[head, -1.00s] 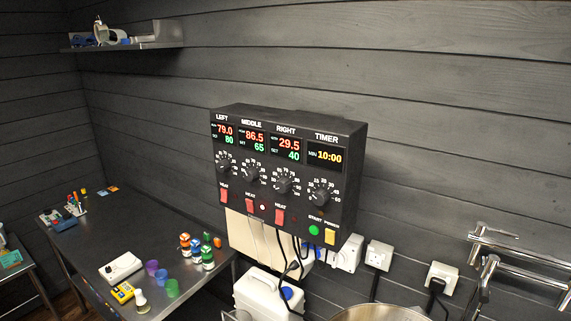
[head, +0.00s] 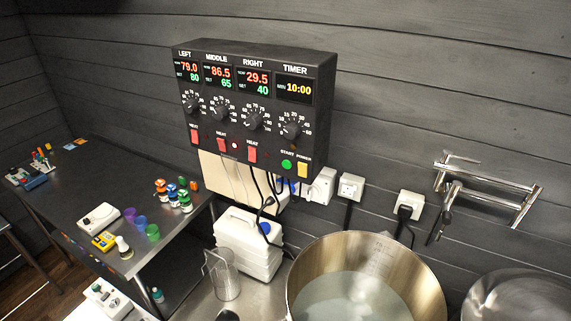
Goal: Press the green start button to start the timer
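The green start button (head: 287,164) is a round button at the lower right of the black control box (head: 253,110) on the wall, just left of a yellow power switch (head: 303,170). The timer display (head: 295,88) above it reads 10:00 in yellow. A black timer knob (head: 291,130) lies between the display and the button. Nothing covers the button. My gripper is not visible in the head view.
A large steel pot (head: 365,280) of liquid stands below and right of the box. White canisters (head: 247,245) and a clear jug (head: 222,275) stand left of it. Wall sockets (head: 350,187) with cables and a steel tap (head: 490,185) are at right. A dark table (head: 110,215) holds small items.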

